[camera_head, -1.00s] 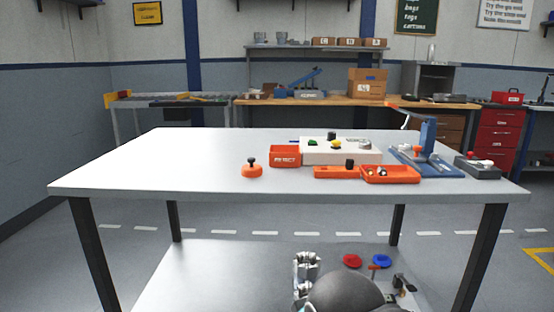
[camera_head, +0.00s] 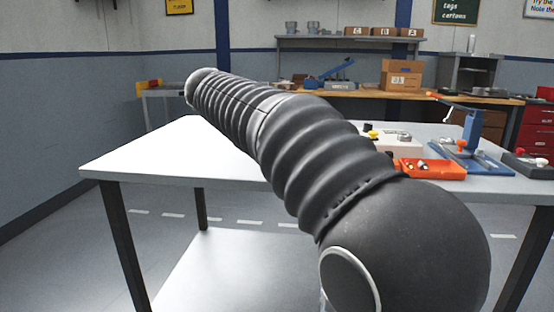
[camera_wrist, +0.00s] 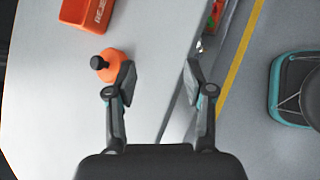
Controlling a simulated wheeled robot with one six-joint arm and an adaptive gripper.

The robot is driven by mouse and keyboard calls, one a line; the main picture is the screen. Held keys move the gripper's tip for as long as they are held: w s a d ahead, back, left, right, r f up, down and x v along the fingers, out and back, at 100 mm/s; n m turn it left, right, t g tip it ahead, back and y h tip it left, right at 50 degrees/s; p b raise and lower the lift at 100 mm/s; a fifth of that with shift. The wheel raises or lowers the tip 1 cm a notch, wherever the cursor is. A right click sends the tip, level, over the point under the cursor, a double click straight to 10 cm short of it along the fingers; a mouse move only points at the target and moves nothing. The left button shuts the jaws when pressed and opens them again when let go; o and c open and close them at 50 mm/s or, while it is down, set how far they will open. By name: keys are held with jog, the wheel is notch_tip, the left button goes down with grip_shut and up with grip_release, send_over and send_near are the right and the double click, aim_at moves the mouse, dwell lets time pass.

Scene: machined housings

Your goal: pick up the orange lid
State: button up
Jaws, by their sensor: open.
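The orange lid (camera_wrist: 117,57) with a black knob lies on the white table (camera_wrist: 50,85) in the wrist view. It is just left of my gripper (camera_wrist: 160,78), and the left finger covers part of its right side. My gripper is open and empty, its fingers wide apart. The space between the fingers lies over the table's edge strip, not over the lid. Whether the left finger touches the lid I cannot tell. In the head view my arm hides the lid and my gripper.
A red-orange REJECT bin (camera_wrist: 88,10) stands near the lid. In the head view, an orange tray (camera_head: 448,172), a blue fixture (camera_head: 474,155) and a dark grey box (camera_head: 533,170) are at the table's right. A stool (camera_wrist: 290,88) stands on the floor beyond the edge.

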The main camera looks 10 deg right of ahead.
jog(key=w+a+n+h, duration=0.1)
jog(key=w+a, duration=0.1)
jog(key=w+a+r+n+h, duration=0.1)
jog(key=w+a, duration=0.1)
jog(key=w, duration=0.1)
jog(key=shift+a+r, duration=0.1)
jog(key=shift+r, duration=0.05)
jog(key=w+a+n, duration=0.1)
jog(key=w+a+h, duration=0.1)
jog(key=a, duration=0.1)
jog(key=w+a+r+n+h, duration=0.1)
jog(key=a, duration=0.1)
jog(key=shift+a+n+b, duration=0.2)
jog(key=shift+n+b, duration=0.1)
jog(key=shift+b, duration=0.1)
jog(key=b+x, duration=0.2)
jog(key=x, duration=0.5)
jog(key=shift+w+d, duration=0.1)
jog(key=shift+d, duration=0.2)
jog(key=shift+b+x, duration=1.05)
jog(key=shift+x, duration=2)
jog(key=shift+d+r, duration=0.1)
jog(key=shift+r, duration=0.1)
grip_shut()
